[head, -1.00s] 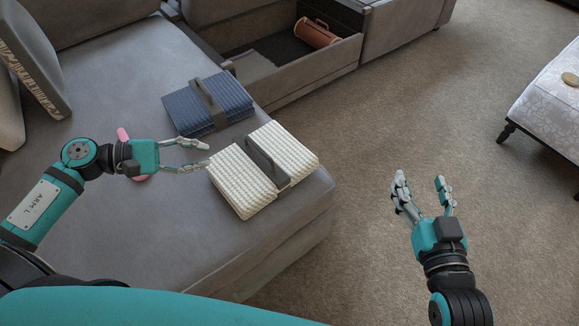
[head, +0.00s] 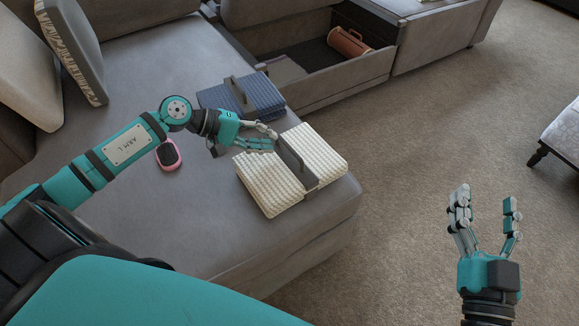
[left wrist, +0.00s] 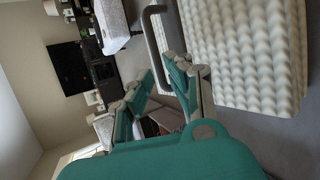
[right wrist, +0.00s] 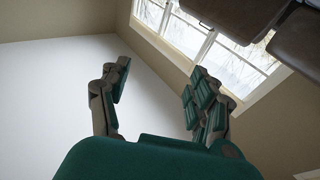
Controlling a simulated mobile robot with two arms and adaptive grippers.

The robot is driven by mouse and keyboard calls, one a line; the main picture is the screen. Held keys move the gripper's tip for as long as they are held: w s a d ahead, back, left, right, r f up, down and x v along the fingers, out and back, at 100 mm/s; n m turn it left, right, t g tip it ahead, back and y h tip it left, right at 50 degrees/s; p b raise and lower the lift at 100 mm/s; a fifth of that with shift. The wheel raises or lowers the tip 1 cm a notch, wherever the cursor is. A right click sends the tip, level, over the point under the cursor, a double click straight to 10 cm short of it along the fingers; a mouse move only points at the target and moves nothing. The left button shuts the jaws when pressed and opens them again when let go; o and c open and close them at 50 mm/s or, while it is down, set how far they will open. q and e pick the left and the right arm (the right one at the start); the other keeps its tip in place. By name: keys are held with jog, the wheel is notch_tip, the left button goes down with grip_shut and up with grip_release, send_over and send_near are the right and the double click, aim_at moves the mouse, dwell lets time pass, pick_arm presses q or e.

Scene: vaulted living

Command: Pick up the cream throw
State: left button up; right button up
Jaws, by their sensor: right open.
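The cream throw (head: 322,152) is a folded, knitted bundle on the corner of the grey sofa seat. A dark grey strap with a raised handle (head: 289,160) runs across its middle. My right gripper (head: 487,205) is open and empty over the carpet, away from the throw.
A folded blue throw (head: 262,94) with a similar strap lies behind the cream one. A pink-edged dark object (head: 168,154) lies on the seat below my left arm. Beyond is an open sofa storage compartment with a brown roll (head: 349,43). The carpet (head: 400,150) is clear.

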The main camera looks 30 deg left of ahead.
aim_at(286, 145)
pick_arm(q)
jog(key=shift+s+d+b+x, duration=0.15)
jog(key=shift+b+x, duration=0.05)
jog(key=shift+x, duration=1.35)
jog(key=shift+s+d+b+x, duration=0.1)
jog(key=shift+d+b+x, duration=0.05)
jog(key=shift+x, duration=1.4)
jog(key=shift+r, duration=0.15)
pick_arm(e)
jog(key=r+t, duration=0.1)
jog(key=s+r+t+y, duration=0.1)
jog(key=r, duration=0.1)
jog(key=shift+a+r, duration=0.15)
jog(key=shift+r, duration=0.1)
pick_arm(q)
jog(key=shift+c, duration=0.2)
grip_shut()
jog(key=shift+r, duration=0.1)
